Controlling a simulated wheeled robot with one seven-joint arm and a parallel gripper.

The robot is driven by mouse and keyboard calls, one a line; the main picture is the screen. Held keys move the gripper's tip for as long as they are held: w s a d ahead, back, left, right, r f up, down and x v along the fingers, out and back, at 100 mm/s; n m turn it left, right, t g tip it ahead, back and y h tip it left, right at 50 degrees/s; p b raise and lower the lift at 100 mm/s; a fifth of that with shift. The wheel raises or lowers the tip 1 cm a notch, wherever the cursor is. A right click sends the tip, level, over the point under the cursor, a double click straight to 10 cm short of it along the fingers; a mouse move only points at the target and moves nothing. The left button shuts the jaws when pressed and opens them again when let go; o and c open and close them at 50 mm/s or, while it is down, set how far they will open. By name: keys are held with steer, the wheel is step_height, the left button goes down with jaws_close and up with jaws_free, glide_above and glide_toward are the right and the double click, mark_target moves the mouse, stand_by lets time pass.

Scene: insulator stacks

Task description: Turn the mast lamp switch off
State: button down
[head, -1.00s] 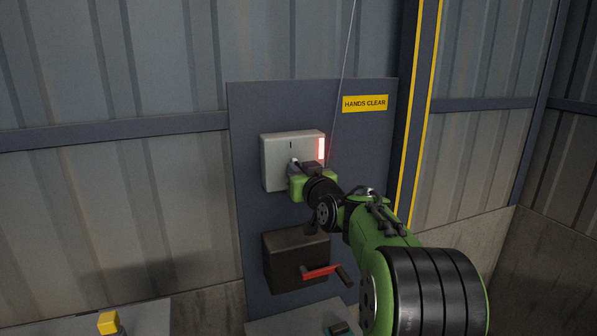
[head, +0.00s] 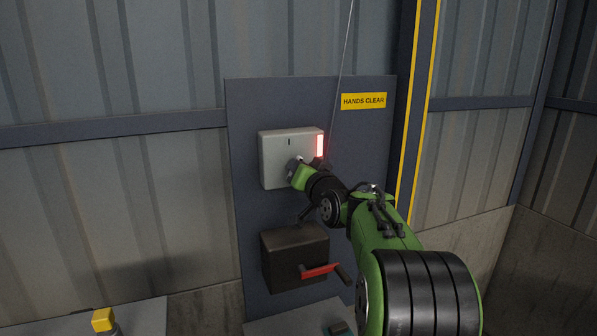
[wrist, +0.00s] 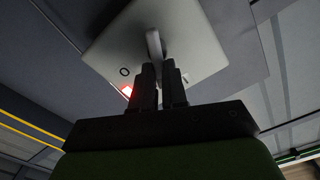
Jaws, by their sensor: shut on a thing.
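The mast lamp switch is a pale grey box (head: 279,148) on the dark panel, with a "I" mark near its top. Its light lever (wrist: 153,43) shows in the wrist view, with a ring-shaped "O" mark to its left. My gripper (wrist: 158,68) is shut on the lever; its dark fingers stand on either side of the lever's lower end. In the head view my gripper (head: 297,166) is against the front of the box and hides most of the lever. A red light (head: 320,146) glows at the box's right edge; it also shows in the wrist view (wrist: 127,91).
A yellow "HANDS CLEAR" sign (head: 363,101) is at upper right. A thin cable (head: 342,75) hangs near the box's right side. A yellow knob (head: 103,319) stands at lower left.

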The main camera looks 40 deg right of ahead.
steer(key=m, duration=0.4)
steer(key=f+m, duration=0.1)
steer(key=m, duration=0.3)
steer(key=d+m, duration=0.1)
steer(key=m, duration=0.3)
steer(key=shift+s+f, duration=0.1)
steer(key=shift+f, duration=0.25)
steer(key=shift+m, duration=0.4)
steer(key=c, duration=1.2)
jaws_free()
steer(key=shift+o, duration=0.2)
steer(key=shift+s, duration=0.15)
steer(key=b+v, duration=0.2)
steer(key=v, duration=1.3)
steer(key=shift+s, duration=0.25)
steer(key=shift+a, duration=0.15)
